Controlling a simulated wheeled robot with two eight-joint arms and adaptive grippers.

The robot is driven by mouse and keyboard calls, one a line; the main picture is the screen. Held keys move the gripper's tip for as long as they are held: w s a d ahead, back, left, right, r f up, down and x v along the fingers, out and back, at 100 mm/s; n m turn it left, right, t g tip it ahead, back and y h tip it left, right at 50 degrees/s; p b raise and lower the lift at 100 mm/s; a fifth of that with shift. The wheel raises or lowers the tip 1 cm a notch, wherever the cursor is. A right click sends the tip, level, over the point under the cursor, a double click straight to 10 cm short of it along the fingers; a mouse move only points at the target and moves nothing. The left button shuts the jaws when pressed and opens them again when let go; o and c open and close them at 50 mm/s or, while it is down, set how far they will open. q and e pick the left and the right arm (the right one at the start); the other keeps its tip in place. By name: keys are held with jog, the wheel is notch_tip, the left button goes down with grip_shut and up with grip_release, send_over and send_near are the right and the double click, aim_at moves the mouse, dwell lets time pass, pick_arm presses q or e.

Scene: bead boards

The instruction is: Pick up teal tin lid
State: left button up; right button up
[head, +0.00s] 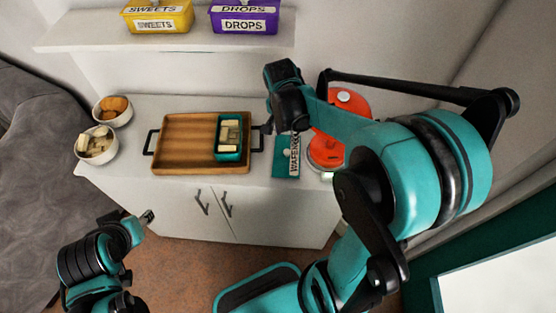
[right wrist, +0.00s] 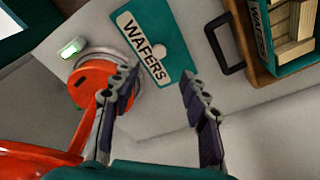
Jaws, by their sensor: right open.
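The teal tin lid (head: 281,170) lies on the white cabinet top, right of the wooden tray, with a white WAFERS label. In the right wrist view the lid (right wrist: 182,52) lies ahead of the fingertips, its label slanting across it. My right gripper (right wrist: 160,78) is open and empty, its two fingers apart with the lid's near edge between and beyond them. In the head view the right gripper (head: 297,122) hangs over the back of the lid and partly hides it. My left gripper (head: 147,216) is low in front of the cabinet; its jaw state is unclear.
A wooden tray (head: 183,124) with dark handles holds an open teal tin (head: 229,155) of wafers. A red round object (head: 326,150) stands close right of the lid. Two bowls (head: 97,157) (head: 104,119) are left. Yellow (head: 157,17) and purple (head: 244,17) tins stand on the shelf.

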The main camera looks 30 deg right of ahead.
aim_at(287, 151)
jog(key=shift+w+f+m, duration=0.25)
jog(key=shift+f+m, duration=0.05)
jog(key=shift+f, duration=0.4)
notch_tip(287, 151, down, 3)
jog(key=shift+w+d+r+b, duration=0.1)
jog(key=shift+d+r+b, duration=0.05)
jog(key=shift+b, duration=0.45)
jog(key=f, duration=0.1)
jog(key=f+b, duration=0.1)
jog(key=f, duration=0.1)
jog(key=f+b, duration=0.1)
jog(key=f, duration=0.1)
jog(key=shift+d, duration=0.25)
pick_arm(q)
jog(key=f, duration=0.3)
jog(key=shift+s+a+f, duration=0.2)
jog(key=shift+s+a, duration=0.1)
jog(key=shift+s, duration=0.1)
pick_arm(e)
jog(key=shift+r, duration=0.15)
grip_shut()
